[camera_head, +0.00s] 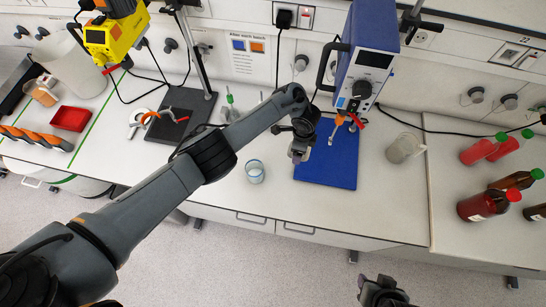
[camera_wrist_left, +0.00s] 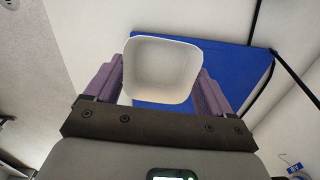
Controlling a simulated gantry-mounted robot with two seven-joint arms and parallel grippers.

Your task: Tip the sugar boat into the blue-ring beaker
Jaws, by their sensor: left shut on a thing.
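The sugar boat (camera_wrist_left: 160,68), a white tray with rounded corners, sits between the purple fingers of my left gripper in the left wrist view. My left gripper (camera_head: 297,154) is shut on it, above the left edge of the blue mat in the head view. The boat cannot be made out clearly there. I cannot tell how much sugar is in it. The blue-ring beaker (camera_head: 255,171) stands upright on the white bench, left of the gripper and apart from it. My right gripper (camera_head: 384,292) is at the bottom edge; its fingers are unclear.
The blue mat (camera_head: 325,175) lies under a blue device (camera_head: 365,50) on a stand. A clear jug (camera_head: 404,147) stands right of it. Red bottles (camera_head: 476,205) are at the right. A yellow device (camera_head: 115,38) and red tray (camera_head: 70,118) are at the left.

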